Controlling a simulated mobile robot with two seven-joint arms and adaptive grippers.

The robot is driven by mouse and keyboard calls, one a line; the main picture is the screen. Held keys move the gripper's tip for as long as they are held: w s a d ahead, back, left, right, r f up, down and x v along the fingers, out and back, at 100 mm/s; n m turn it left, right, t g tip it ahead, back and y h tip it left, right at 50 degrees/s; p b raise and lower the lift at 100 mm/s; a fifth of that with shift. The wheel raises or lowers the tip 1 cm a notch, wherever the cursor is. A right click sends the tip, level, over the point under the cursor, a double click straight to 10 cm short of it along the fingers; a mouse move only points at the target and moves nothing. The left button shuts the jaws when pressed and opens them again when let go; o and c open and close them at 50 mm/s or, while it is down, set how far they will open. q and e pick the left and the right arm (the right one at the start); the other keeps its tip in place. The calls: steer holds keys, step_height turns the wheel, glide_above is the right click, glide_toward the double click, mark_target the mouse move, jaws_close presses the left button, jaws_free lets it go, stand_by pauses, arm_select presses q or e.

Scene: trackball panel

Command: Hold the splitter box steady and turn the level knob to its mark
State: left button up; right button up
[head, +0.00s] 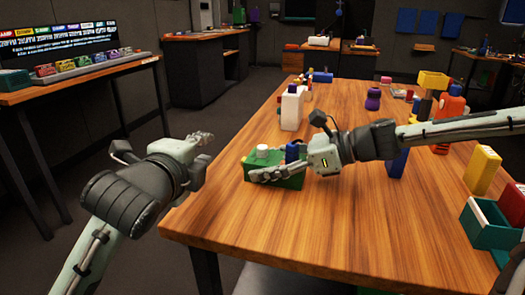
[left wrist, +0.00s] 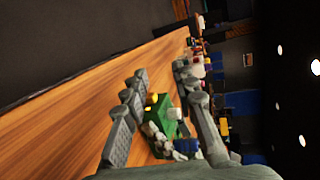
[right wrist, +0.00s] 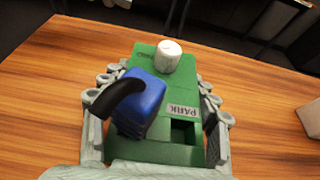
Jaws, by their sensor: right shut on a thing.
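The green splitter box (head: 288,182) sits near the table's left edge, with a white knob (right wrist: 169,56) on top. A blue block with a black curved cable (right wrist: 142,103) stands on the box, beside a dark recess labelled PARK (right wrist: 183,111). My right gripper (head: 268,166) is shut on the box, a finger along each long side. My left gripper (head: 203,155) is open and empty, off the table's edge to the left of the box. In the left wrist view the box (left wrist: 163,128) shows beyond the spread fingers. The knob's mark cannot be made out.
A white bottle (head: 292,108) stands just behind the box. A purple bottle (head: 373,98), an orange figure (head: 447,118), a yellow box (head: 482,170) and a green tray (head: 486,232) stand further right. The table's front middle is clear.

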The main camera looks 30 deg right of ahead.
mark_target(262, 150)
arm_select(q)
steer(key=s+d+m, duration=0.1)
steer(key=s+m, duration=0.1)
steer(key=s+d+m, duration=0.1)
steer(key=s+m, duration=0.1)
steer(key=s+d+m, duration=0.1)
steer(key=s+d, duration=0.1)
steer(key=shift+r+m+t, duration=0.25)
steer(key=shift+m+t, duration=0.15)
steer(key=s+m, duration=0.2)
steer(key=s+f+m+t, duration=0.1)
steer(key=s+m, duration=0.1)
steer(key=m, duration=0.1)
steer(key=s+f+m+t, duration=0.1)
steer(key=s+m, duration=0.1)
steer(key=shift+s+d+m, duration=0.25)
steer(key=shift+d+m, duration=0.1)
steer(key=shift+m, duration=0.05)
steer(key=shift+s+a+f+m+t+h, duration=0.15)
steer(key=shift+s+m+t+h, duration=0.2)
steer(key=shift+m, duration=0.35)
steer(key=x, duration=1.1)
steer(key=shift+w+f, duration=0.15)
steer(key=shift+w, duration=0.2)
steer(key=shift+c, duration=0.4)
jaws_close()
